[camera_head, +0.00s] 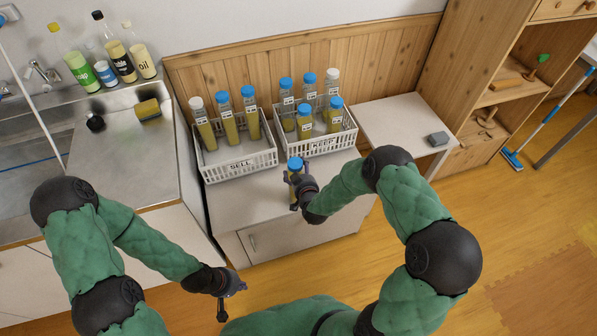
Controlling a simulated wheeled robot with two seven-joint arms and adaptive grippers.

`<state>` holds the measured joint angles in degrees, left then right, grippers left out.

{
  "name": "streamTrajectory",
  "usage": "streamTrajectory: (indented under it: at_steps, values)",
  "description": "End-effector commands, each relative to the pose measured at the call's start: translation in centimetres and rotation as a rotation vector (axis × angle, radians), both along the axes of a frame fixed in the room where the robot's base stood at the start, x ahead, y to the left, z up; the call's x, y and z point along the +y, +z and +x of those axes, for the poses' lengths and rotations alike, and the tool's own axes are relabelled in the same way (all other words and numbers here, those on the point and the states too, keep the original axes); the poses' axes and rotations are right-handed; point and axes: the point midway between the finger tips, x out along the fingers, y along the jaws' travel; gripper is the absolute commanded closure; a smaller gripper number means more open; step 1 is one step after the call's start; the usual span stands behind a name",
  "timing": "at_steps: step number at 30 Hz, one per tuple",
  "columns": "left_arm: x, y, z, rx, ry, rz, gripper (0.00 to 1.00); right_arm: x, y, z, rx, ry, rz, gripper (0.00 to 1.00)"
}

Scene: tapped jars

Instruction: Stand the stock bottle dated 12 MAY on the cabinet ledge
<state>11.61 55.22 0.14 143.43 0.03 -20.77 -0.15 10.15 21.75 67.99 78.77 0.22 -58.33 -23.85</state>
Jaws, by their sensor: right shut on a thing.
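My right gripper (296,181) is shut on a bottle with a blue cap (294,163), upright in front of the two baskets, over the front part of the white cabinet top (240,204). I cannot tell whether its base touches the top. The gripper hides most of the bottle, and no date is readable on it. More bottles stand in the white SELL basket (240,165) and the white KEEP basket (325,143); their labels are too small to read. My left gripper (234,303) is empty, its fingers apart, low in front of the counter.
A white side surface (395,122) at the right holds a small grey block (438,138) and is otherwise clear. A wooden shelf unit (480,75) stands beyond it. A sink counter (120,150) with a sponge (149,109) and several soap and oil bottles is at the left.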

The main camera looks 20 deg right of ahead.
Motion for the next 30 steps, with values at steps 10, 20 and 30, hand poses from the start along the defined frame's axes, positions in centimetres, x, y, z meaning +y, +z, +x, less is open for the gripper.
streamTrajectory:
  at_steps: [10,20,30]
  values:
    - [0.00,-0.31,0.00,0.000,0.000,0.000,1.00,-0.07,-0.12,0.16,-0.006,-0.001,-0.001,0.80]
    - [0.00,-0.59,0.00,0.000,0.000,0.000,1.00,-0.07,-0.43,0.16,-0.006,-0.001,-0.001,0.80]
    - [0.00,-0.89,0.00,0.000,0.000,0.000,1.00,-0.07,-0.76,0.16,-0.006,-0.001,-0.001,0.80]
